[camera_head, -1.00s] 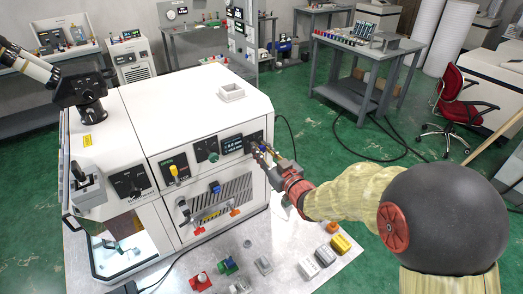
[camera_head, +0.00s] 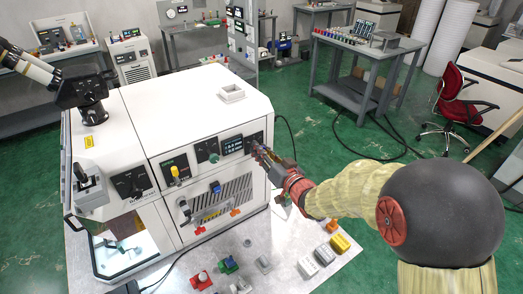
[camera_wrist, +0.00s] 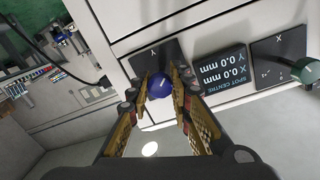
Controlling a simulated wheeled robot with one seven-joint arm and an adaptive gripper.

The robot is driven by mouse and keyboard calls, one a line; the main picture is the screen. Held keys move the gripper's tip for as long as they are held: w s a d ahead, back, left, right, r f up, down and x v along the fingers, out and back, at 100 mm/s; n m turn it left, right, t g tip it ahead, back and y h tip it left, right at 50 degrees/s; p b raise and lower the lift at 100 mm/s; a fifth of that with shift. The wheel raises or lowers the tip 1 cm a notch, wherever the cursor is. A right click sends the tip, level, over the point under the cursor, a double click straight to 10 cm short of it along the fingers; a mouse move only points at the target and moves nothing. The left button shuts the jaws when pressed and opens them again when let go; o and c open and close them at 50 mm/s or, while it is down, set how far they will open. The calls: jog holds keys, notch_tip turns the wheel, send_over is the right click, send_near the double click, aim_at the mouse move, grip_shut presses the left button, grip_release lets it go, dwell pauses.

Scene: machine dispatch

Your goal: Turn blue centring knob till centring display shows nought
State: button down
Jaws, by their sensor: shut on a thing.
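My gripper (camera_wrist: 163,100) is shut on the blue knob (camera_wrist: 159,86), with a yellow-brown finger on each side of it. The knob stands on a dark plate (camera_wrist: 152,58) marked Y on the white machine's front. The centring display (camera_wrist: 223,77) beside it appears upside down in the wrist view and reads SPOT CENTRE, X 0.0 mm, Y 0.0 mm. In the head view my gripper (camera_head: 262,154) is at the right end of the upper panel row, just right of the display (camera_head: 232,144); the fingers hide the knob there.
A green knob (camera_head: 213,157) is left of the display, and a yellow knob (camera_head: 175,171) is farther left. Orange-handled parts sit lower on the machine front.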

jog(key=c, duration=1.6)
grip_release()
jog(key=shift+s+d, duration=0.1)
jog(key=v, duration=1.1)
jog(key=shift+s+d, duration=0.15)
jog(key=shift+s, duration=0.15)
